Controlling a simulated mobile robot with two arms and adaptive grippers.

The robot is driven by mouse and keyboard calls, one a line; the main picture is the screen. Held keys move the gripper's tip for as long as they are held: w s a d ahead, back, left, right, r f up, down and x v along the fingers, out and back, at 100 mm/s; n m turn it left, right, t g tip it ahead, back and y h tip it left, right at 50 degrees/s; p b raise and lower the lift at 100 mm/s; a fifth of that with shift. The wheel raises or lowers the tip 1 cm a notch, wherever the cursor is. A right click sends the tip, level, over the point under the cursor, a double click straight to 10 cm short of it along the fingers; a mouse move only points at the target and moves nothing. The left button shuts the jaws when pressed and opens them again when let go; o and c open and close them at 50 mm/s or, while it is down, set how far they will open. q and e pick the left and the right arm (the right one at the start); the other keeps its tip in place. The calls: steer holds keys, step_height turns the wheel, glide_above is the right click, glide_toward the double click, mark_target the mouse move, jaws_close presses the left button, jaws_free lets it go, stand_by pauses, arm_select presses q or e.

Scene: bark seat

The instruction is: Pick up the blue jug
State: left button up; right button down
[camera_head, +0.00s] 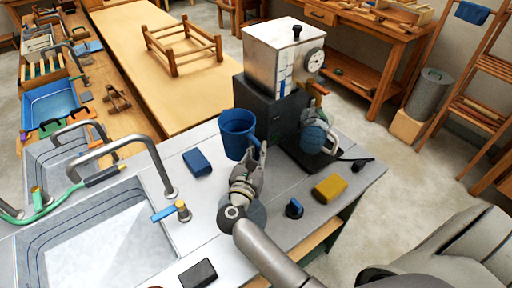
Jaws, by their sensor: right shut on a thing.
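The blue jug (238,130) is an open-topped, deep blue vessel at the back of the grey worktop, left of the dark machine base. My right gripper (256,153) reaches up from the front and is shut on the jug at its lower right side. The fingers hide part of the jug there, and I cannot tell whether its bottom touches the worktop. My left gripper is not in view.
A blue-grey pot (316,134) sits to the right. A blue block (197,162), a yellow block (330,188) and a sink (95,235) are nearby.

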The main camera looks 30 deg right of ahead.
arm_select(q)
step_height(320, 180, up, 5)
steer(key=p, duration=0.3)
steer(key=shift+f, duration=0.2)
arm_select(e)
steer(key=s+a+r, duration=0.3)
steer(key=s+r, duration=0.4)
steer(key=s, duration=0.3)
steer(key=shift+s, duration=0.4)
steer(key=shift+a+f, duration=0.1)
steer(key=c, duration=2)
jaws_free()
steer(key=shift+c, duration=0.2)
jaws_close()
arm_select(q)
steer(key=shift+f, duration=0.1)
arm_select(e)
steer(key=shift+f, duration=0.1)
